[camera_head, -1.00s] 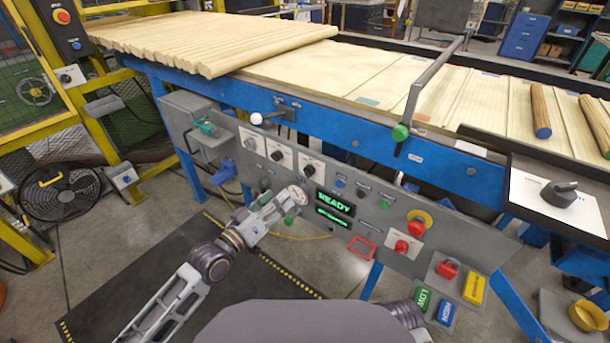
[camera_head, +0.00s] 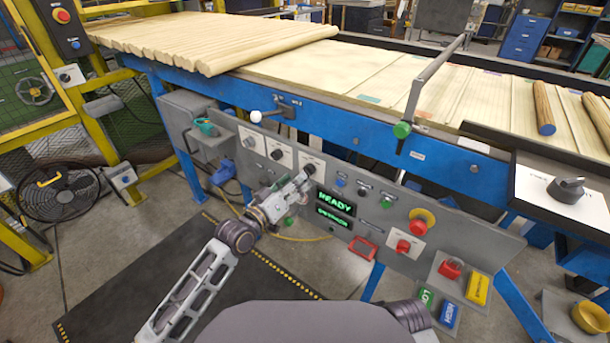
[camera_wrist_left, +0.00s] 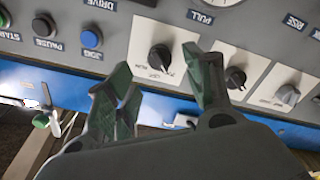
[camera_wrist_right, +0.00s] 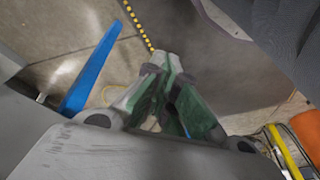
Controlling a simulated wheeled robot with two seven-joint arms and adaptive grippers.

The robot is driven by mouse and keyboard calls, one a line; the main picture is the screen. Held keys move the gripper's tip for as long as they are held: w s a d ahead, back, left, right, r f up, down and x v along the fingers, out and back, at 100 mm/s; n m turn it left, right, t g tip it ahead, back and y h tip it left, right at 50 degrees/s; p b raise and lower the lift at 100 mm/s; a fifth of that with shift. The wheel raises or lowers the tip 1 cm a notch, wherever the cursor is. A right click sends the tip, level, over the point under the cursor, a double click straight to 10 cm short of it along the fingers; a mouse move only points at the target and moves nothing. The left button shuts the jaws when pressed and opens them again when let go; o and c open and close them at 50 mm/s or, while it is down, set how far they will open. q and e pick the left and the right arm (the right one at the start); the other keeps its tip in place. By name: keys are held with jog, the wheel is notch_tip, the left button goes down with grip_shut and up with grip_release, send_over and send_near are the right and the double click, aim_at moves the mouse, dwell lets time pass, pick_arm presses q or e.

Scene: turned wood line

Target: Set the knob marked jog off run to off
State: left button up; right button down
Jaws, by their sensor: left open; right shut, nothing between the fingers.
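A black knob on a white plate (camera_wrist_left: 160,57) sits between and beyond my left fingertips in the left wrist view. "OFF" is partly legible on its plate; I cannot read the rest or tell the setting. In the head view this knob (camera_head: 309,168) is the rightmost of three plated knobs on the grey panel, close to the left fingers. My left gripper (camera_head: 303,182) is open, its fingers (camera_wrist_left: 157,68) on either side of the knob in the picture; contact is not clear. My right gripper (camera_wrist_right: 162,62) is shut and empty, low over the floor.
A second black knob (camera_wrist_left: 235,77) and a grey knob (camera_wrist_left: 288,95) are close beside it. A blue button (camera_wrist_left: 91,38) lies on the other side. The lit READY display (camera_head: 333,203) is below right. A larger black knob (camera_head: 566,188) stands on a box at far right.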

aim_at(308, 171)
pick_arm(q)
jog(key=b+x, duration=0.1)
jog(key=x, duration=0.4)
jog(key=shift+w+d, duration=0.15)
jog(key=shift+w, duration=0.1)
pick_arm(e)
jog(key=shift+a+r, duration=0.15)
jog(key=shift+r, duration=0.8)
pick_arm(q)
jog(key=c, duration=1)
jog(key=shift+c, duration=0.2)
pick_arm(e)
jog(key=shift+s+f, duration=0.1)
jog(key=shift+f, duration=0.05)
